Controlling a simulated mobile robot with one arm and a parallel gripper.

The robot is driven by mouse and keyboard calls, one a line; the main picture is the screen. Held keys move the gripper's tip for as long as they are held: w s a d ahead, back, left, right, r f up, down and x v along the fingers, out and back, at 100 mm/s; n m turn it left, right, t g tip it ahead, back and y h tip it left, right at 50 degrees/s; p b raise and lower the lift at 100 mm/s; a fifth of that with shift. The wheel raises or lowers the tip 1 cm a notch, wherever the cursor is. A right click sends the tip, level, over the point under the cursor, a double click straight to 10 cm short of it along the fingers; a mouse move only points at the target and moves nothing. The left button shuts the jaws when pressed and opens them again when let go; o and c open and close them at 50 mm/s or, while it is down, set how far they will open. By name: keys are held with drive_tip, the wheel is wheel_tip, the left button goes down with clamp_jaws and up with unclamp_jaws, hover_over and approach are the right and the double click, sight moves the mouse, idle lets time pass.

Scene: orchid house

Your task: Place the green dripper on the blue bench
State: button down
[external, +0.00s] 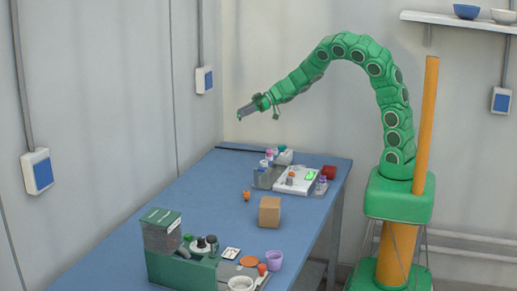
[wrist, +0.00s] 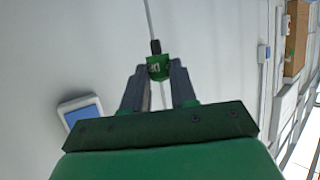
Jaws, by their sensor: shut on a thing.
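The green dripper (wrist: 158,68) is between the two grey fingertips of my gripper (wrist: 159,76) in the wrist view. It is a small green piece with pale marks and a dark narrow end. My gripper (external: 246,111) is shut on it. The blue bench (external: 195,210) runs from the back corner to the front. My gripper is well above the bench's far part, apart from it.
A grey-white device (external: 297,180) with several small items stands at the bench's far right. A brown box (external: 269,211), an orange figure (external: 246,195), a green-grey machine (external: 170,255) and a purple cup (external: 274,260) are on the bench. Its left middle is clear.

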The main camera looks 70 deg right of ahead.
drive_tip(key=w+d+f+m+t+h, duration=0.35)
drive_tip(key=f+m+h, duration=0.4)
drive_tip(key=f, duration=0.45)
drive_tip(key=s+a+r+n+g+y, duration=0.4)
drive_tip(key=s+r+n+y, duration=0.45)
drive_tip(key=r, duration=0.45)
drive_tip(key=s+n+g+y, duration=0.4)
drive_tip(key=s+n+g, duration=0.3)
drive_tip(key=s, duration=1.7)
drive_tip(key=shift+s+d+f+n+g, duration=0.15)
drive_tip(key=shift+s+d+n+g, duration=0.1)
drive_tip(key=shift+n+g, duration=0.25)
drive_tip(key=shift+w, duration=0.15)
